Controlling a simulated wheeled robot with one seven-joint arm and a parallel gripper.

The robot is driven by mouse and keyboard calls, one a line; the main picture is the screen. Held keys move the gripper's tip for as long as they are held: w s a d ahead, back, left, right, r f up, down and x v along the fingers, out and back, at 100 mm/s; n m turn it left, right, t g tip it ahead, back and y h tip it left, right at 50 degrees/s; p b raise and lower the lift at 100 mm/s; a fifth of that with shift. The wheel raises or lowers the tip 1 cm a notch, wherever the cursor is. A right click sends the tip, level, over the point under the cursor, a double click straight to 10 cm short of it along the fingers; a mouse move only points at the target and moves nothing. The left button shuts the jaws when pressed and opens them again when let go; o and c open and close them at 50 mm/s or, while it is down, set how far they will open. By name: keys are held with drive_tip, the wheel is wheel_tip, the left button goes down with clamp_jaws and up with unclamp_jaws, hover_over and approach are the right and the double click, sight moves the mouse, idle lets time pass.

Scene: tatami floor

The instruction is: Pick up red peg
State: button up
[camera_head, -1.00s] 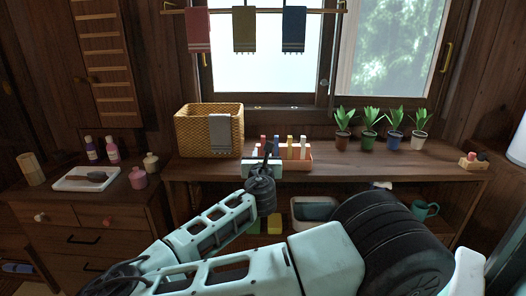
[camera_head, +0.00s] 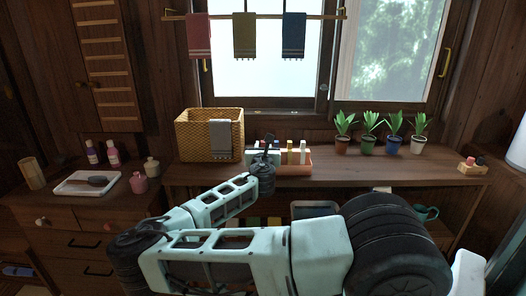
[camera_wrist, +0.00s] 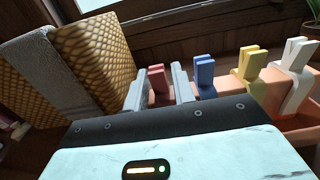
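The red peg (camera_wrist: 157,78) stands between the two fingers of my gripper (camera_wrist: 159,86) in the wrist view, with a gap on each side. My gripper is open. A blue peg (camera_wrist: 204,76), a yellow peg (camera_wrist: 249,66) and a white peg (camera_wrist: 294,65) stand in a row to the right. They stand in an orange-pink rack (camera_head: 298,169) on the wooden counter. In the head view my gripper (camera_head: 264,148) is over the rack's left end and hides the red peg. The lower part of the red peg is hidden in the wrist view.
A wicker basket (camera_head: 192,140) with a grey towel (camera_head: 221,138) stands close left of the rack. Potted plants (camera_head: 368,143) stand to the right by the window. A small wooden block holder (camera_head: 473,167) is at the far right. The counter (camera_head: 400,172) is clear between.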

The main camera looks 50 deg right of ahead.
clamp_jaws()
wheel_tip(320, 180, up, 10)
drive_tip(key=shift+f+p, duration=0.1)
drive_tip(key=shift+p, duration=0.45)
wheel_tip(320, 180, up, 5)
drive_tip(key=p, duration=0.4)
idle(0.4)
